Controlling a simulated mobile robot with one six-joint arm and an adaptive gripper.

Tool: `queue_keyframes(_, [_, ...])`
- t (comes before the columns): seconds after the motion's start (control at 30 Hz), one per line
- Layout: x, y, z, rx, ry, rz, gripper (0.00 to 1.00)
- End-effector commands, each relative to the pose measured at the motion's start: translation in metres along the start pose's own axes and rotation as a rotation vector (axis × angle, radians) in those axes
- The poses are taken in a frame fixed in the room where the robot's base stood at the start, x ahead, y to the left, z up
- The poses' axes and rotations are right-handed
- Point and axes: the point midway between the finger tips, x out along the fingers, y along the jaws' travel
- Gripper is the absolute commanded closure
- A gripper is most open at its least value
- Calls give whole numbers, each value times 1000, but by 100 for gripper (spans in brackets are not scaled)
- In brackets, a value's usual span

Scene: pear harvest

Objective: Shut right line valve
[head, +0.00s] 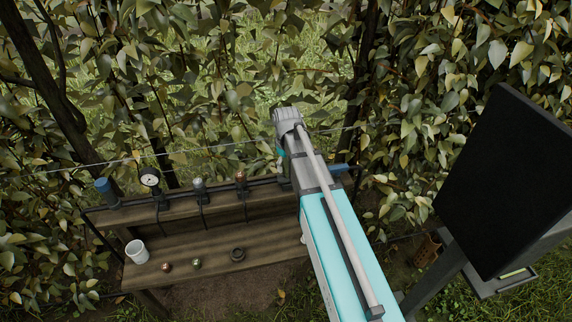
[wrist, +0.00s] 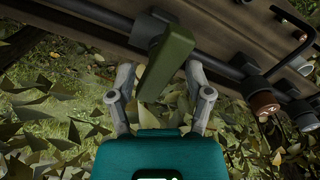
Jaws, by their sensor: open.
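A flat olive-green lever handle (wrist: 166,66) stands out from the dark pipe in the wrist view. My gripper (wrist: 158,78) is open, with one grey finger on each side of the lever. A small gap shows between the lever and the fingers, though contact at the far tips is hard to tell.
The bench (head: 215,259) holds a white cup (head: 137,251), two small round pieces and a black ring (head: 238,255). A gauge (head: 149,178) and a blue cap (head: 104,188) stand on the pipe at left. A thin wire and dense foliage lie behind. A dark panel (head: 505,180) stands at right.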

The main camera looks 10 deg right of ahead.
Motion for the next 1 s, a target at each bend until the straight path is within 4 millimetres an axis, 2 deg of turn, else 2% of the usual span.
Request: queue_keyframes(1.0, [0,0,0,-678,0,0,34])
